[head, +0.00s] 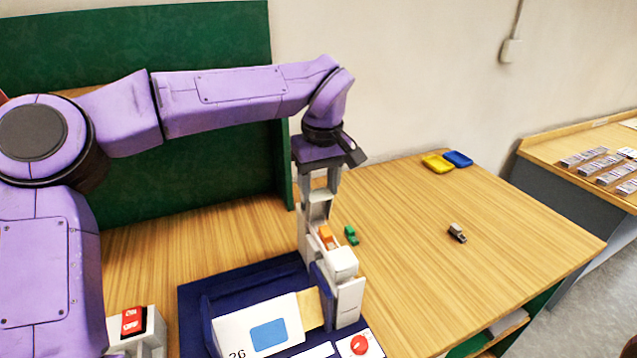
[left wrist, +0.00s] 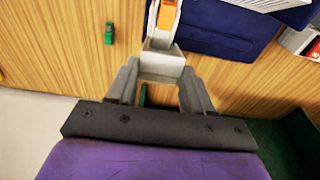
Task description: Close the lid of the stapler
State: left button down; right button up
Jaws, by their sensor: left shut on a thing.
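A light grey and white stapler-like object (head: 343,262) with an orange part stands at the right edge of a dark blue tray. I take it to be the stapler; its upper piece appears raised steeply. My left gripper (head: 318,205) points down from above and is shut on the upper end of this piece. In the left wrist view the two fingers (left wrist: 160,78) hold the sides of the pale end (left wrist: 162,62), with the orange part beyond. The hinge and the lid's exact angle are hard to make out. My right gripper does not show.
The dark blue tray (head: 190,310) bears a white card (head: 240,330) with a blue square. A small green object (head: 351,235) lies close behind the stapler. A grey toy-like item (head: 457,232) and yellow (head: 437,163) and blue (head: 457,158) dishes lie right. The table's right side is mostly free.

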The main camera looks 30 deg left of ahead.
pick_arm(q)
jog(key=shift+s+d, duration=0.1)
jog(key=shift+d, duration=0.05)
dwell(0.8)
jog(key=shift+c, duration=2.3)
grip_release()
jog(key=shift+s+d+r, duration=0.1)
jog(key=shift+d, duration=0.05)
jog(key=shift+r, duration=0.2)
notch_tip(320, 180, up, 10)
jog(key=shift+s+d+p, duration=0.35)
jog(key=shift+d+p, duration=0.05)
